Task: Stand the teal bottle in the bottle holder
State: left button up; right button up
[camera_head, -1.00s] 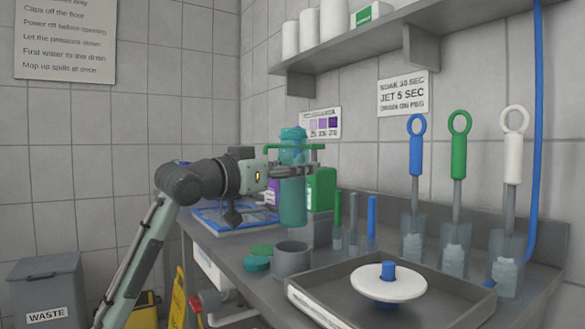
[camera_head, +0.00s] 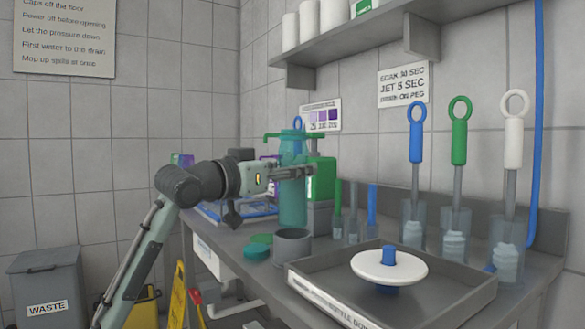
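The teal bottle (camera_head: 292,205) is upright in my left gripper (camera_head: 292,173). The fingers come in from the left and close around its upper part. An open grey cylindrical cup (camera_head: 292,248), which looks like the bottle holder, stands on the counter directly below the bottle in the picture. The bottle's base shows right at the cup's far rim. I cannot tell for sure whether it is just above the opening, slightly inside or behind it. My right gripper is out of view.
A green pump container (camera_head: 321,180) stands close behind the bottle. Teal (camera_head: 257,252) and green lids lie left of the cup. A grey tray (camera_head: 440,305) with a white disc (camera_head: 390,267) is at front right. Several brushes stand in clear cups at right, including a green-handled one (camera_head: 459,135).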

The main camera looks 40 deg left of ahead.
aim_at(283, 208)
pick_arm(q)
jog(key=shift+f+b, duration=0.95)
jog(key=shift+f, duration=0.65)
jog(key=shift+f+b, duration=1.15)
jog(key=shift+f, duration=0.65)
jog(key=shift+f, duration=0.3)
jog(key=o, duration=1.2)
jog(key=shift+o, duration=0.6)
jog(key=o, duration=0.5)
